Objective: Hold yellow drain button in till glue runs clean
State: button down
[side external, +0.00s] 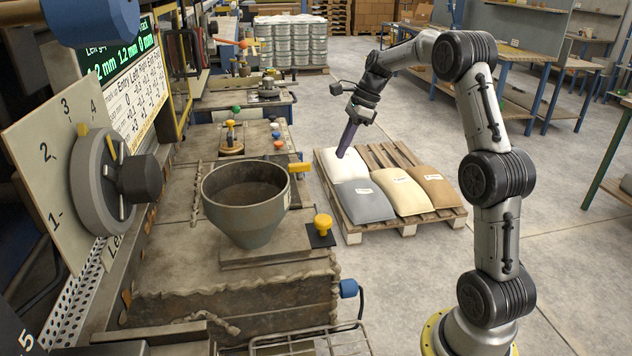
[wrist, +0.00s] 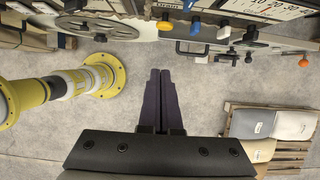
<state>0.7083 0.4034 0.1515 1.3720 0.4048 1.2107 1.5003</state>
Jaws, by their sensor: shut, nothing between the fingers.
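A yellow mushroom button (side external: 322,223) sits on a black plate at the near right edge of the machine, beside the hopper. In the wrist view a yellow knob (wrist: 165,27) shows at the top, below a label reading "Drain"; I cannot tell if it is the same button. My gripper (side external: 341,153) is shut and empty, its long dark fingers slanting down over the pallet's bags, well beyond the yellow button and apart from it. In the wrist view the closed gripper fingers (wrist: 165,71) point up toward the yellow knob, with a gap between. No glue is visible.
A metal hopper (side external: 245,200) stands left of the button. A yellow handle (side external: 300,167) sticks out behind it. A pallet (side external: 352,236) with several bags lies on the floor. A blue knob (wrist: 195,28) is close beside the yellow one. Floor between machine and pallet is clear.

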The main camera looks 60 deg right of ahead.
jog(key=shift+s+d+f, duration=0.1)
jog(key=shift+s+d, duration=0.15)
jog(key=shift+d, duration=0.1)
jog(key=w+a+f, duration=0.5)
jog(key=f, duration=0.4)
jog(key=shift+w+a+f, duration=0.15)
jog(key=shift+w+a, duration=0.05)
jog(key=shift+w, duration=0.1)
jog(key=shift+a, duration=0.1)
